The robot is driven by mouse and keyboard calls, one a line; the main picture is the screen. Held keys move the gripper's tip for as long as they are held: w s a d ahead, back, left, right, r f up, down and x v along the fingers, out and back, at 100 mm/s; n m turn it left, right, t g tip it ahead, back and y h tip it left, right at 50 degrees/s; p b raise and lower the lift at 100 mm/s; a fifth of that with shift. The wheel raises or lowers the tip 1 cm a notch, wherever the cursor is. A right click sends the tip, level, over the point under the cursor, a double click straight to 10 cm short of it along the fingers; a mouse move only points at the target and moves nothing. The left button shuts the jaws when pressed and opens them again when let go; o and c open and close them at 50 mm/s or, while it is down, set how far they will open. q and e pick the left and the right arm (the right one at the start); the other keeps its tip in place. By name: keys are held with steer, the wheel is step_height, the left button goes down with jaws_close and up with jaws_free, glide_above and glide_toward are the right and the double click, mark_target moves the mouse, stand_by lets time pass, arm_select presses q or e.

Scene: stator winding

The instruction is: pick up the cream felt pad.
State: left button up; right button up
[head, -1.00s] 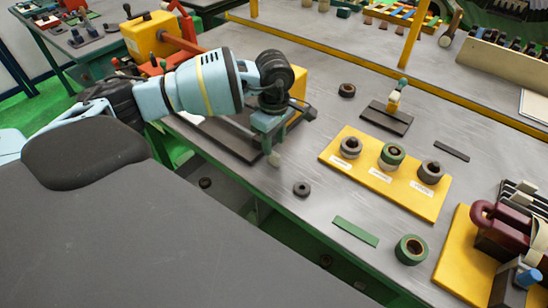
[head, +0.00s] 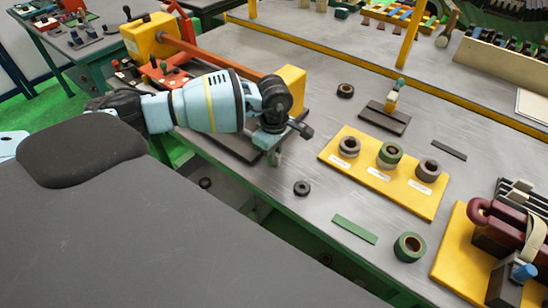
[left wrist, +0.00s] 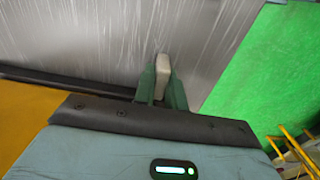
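The cream felt pad (left wrist: 162,68) is a small pale block in the left wrist view. It sits between the two green fingers of my left gripper (left wrist: 161,86), which are against its sides. In the head view my left gripper (head: 274,156) points down at the near edge of the workbench, and the pad can hardly be made out there. I cannot tell whether the pad touches the bench top. My right gripper is not in view.
A yellow board (head: 385,188) with several ring-shaped cores lies to the right on the grey bench (head: 310,150). A dark ring (head: 301,188), a green strip (head: 355,229) and a green ring (head: 409,246) lie near the front edge. A yellow-and-orange machine (head: 152,38) stands behind my left arm.

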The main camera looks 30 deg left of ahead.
arm_select(q)
jaws_close()
steer(key=shift+r, duration=0.55)
step_height(320, 180, up, 2)
steer(key=shift+r, duration=0.1)
steer(key=s+d+r, duration=0.1)
steer(key=s+d, duration=1)
steer(key=shift+d+r+b, duration=0.35)
steer(key=shift+b, duration=0.05)
